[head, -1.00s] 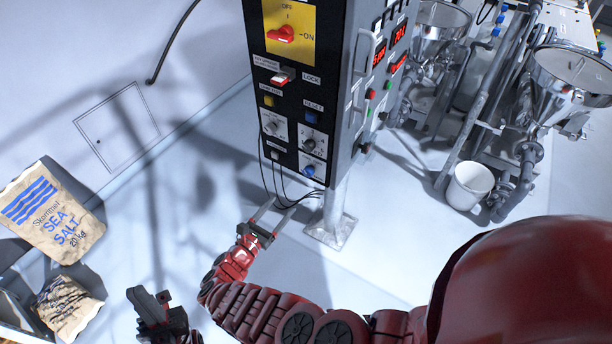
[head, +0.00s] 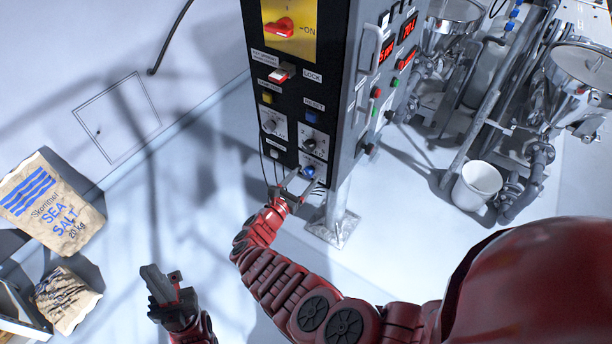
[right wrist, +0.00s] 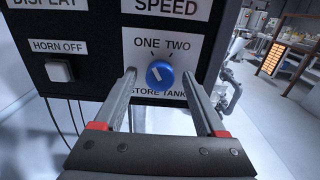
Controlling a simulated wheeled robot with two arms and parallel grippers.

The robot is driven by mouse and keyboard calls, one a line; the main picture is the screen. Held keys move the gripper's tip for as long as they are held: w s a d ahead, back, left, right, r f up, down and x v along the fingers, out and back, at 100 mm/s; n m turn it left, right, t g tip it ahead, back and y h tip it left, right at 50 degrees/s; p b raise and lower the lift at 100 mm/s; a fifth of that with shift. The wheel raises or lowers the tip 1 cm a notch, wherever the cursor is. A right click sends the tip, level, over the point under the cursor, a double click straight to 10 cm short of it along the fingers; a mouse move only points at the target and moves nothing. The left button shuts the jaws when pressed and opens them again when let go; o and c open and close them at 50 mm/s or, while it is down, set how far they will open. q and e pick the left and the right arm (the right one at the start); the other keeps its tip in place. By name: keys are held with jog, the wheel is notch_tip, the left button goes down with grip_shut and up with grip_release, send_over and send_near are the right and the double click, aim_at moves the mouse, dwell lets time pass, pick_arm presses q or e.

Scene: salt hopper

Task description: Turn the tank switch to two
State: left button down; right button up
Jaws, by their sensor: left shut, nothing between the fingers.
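The tank switch is a round blue knob (right wrist: 159,73) on a white plate marked ONE, TWO and STORE TANK. Its white pointer line leans up and left, toward ONE. It also shows low on the control cabinet's front in the head view (head: 309,171). My right gripper (right wrist: 160,76) is open, with one finger to each side of the knob and a gap on both sides. It also shows in the head view (head: 299,179), just at the knob. My left gripper (head: 156,281) is shut and empty, low over the floor at the left.
The black cabinet front (head: 258,88) carries other controls, including a red rotary switch (head: 279,28) and a white HORN OFF button (right wrist: 59,71). Cables hang below it. Salt sacks (head: 53,205) lie at the left. A white bucket (head: 477,186) and hoppers stand at the right.

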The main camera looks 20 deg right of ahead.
grip_shut()
jog(key=shift+f+m, duration=0.1)
jog(key=shift+m, duration=0.3)
jog(key=shift+m+b, duration=0.55)
jog(key=shift+m, duration=0.45)
jog(key=m+b, duration=0.2)
jog(key=shift+f+m, duration=0.2)
jog(key=shift+m, duration=0.2)
jog(key=m+b, duration=0.4)
jog(key=b, duration=0.1)
jog(key=shift+w+m+b, duration=0.1)
jog(key=shift+m+b, duration=0.2)
jog(key=shift+r+m+b, duration=0.25)
jog(key=shift+m+b, duration=0.75)
jog(key=shift+b, duration=0.05)
